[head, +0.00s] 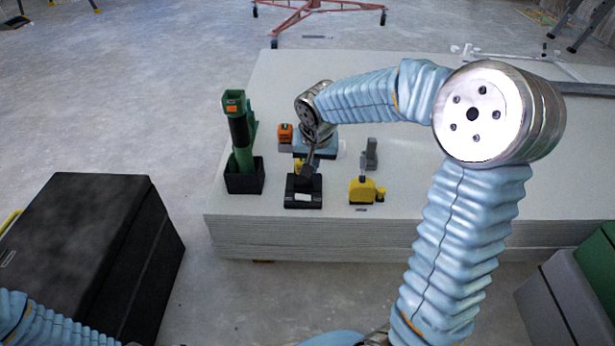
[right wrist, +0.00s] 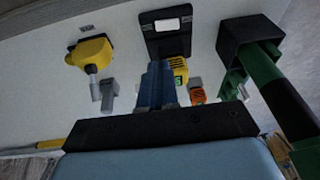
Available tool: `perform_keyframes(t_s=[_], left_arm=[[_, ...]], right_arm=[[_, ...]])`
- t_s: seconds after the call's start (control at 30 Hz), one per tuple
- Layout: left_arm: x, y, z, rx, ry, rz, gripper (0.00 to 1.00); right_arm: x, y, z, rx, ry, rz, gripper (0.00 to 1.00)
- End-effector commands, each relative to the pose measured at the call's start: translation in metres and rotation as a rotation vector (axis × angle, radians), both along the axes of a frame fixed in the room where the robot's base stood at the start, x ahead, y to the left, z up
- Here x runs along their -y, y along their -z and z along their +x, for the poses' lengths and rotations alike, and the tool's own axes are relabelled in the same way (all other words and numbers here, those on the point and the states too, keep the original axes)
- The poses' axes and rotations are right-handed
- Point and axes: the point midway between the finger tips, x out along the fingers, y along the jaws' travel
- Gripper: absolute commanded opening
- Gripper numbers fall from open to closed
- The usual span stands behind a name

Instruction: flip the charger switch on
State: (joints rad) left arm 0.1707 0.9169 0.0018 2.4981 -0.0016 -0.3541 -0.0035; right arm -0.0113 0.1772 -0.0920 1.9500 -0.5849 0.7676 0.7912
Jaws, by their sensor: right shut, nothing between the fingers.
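The charger (head: 303,199) is a small black block with a white label, near the front edge of the pale panel stack. It also shows at the top of the right wrist view (right wrist: 168,44). A yellow battery-like piece (right wrist: 181,70) with a small green patch is beside it, partly behind the fingers. I cannot make out the switch itself. My right gripper (head: 309,170) is shut and empty, its fingertips pointing down over the charger's back part. Its closed fingers show in the right wrist view (right wrist: 157,84); contact cannot be told. My left gripper is out of view.
A green tool in a black holder (head: 244,181) stands just left of the charger. A yellow tool (head: 362,190) and a grey block (head: 371,155) are to the right, an orange item (head: 285,133) behind. A large black case (head: 78,245) stands on the floor at left.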

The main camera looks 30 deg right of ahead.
Motion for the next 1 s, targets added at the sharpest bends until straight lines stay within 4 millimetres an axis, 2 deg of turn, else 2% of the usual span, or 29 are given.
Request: perform_keyframes(t_s=[0.27,0.43,0.57,0.8,1.0], left_arm=[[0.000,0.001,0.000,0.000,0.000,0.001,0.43],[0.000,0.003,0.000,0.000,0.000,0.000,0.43],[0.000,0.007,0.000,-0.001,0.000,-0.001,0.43],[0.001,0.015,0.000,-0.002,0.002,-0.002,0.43],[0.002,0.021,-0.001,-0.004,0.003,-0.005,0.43]], right_arm=[[0.001,0.001,0.000,-0.002,0.000,-0.003,0.00],[0.002,0.013,0.003,-0.003,-0.001,-0.003,0.00],[0.004,0.036,0.008,-0.007,0.001,-0.003,0.00],[0.010,0.086,0.022,-0.006,0.000,-0.004,0.00],[0.008,0.119,0.028,-0.004,-0.001,-0.003,0.00]])
